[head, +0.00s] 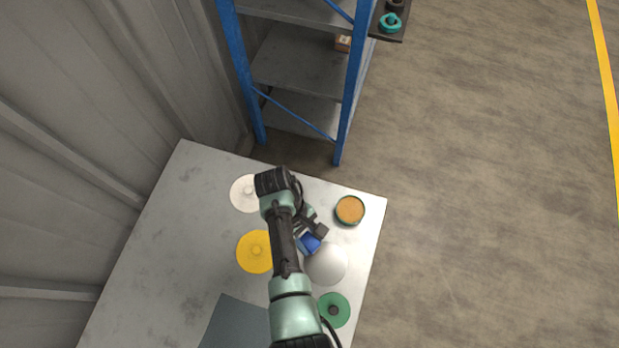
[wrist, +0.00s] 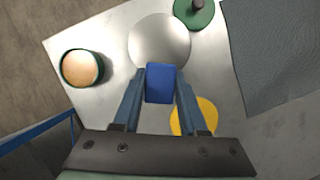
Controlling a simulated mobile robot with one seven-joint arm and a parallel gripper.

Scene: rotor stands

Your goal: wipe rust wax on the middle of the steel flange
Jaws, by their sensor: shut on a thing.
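My gripper (wrist: 160,88) is shut on a blue block-shaped pad (wrist: 160,80), which also shows in the head view (head: 310,244) beside my arm. The steel flange, a plain silver-grey disc (head: 327,264), lies on the table near its right edge. In the wrist view the flange (wrist: 160,38) is just beyond the pad, and the pad's tip meets its near edge in the picture. I cannot tell whether they touch. A round green tin with orange-tan contents, seemingly the wax (head: 349,210), stands near the table corner; it also shows in the wrist view (wrist: 82,68).
The pale table (head: 160,250) also bears a yellow disc (head: 254,252), a green disc with a dark centre (head: 334,310), a whitish disc (head: 243,194) and a dark grey mat (head: 228,325). A blue-framed shelf (head: 300,62) stands behind; a wall is at left.

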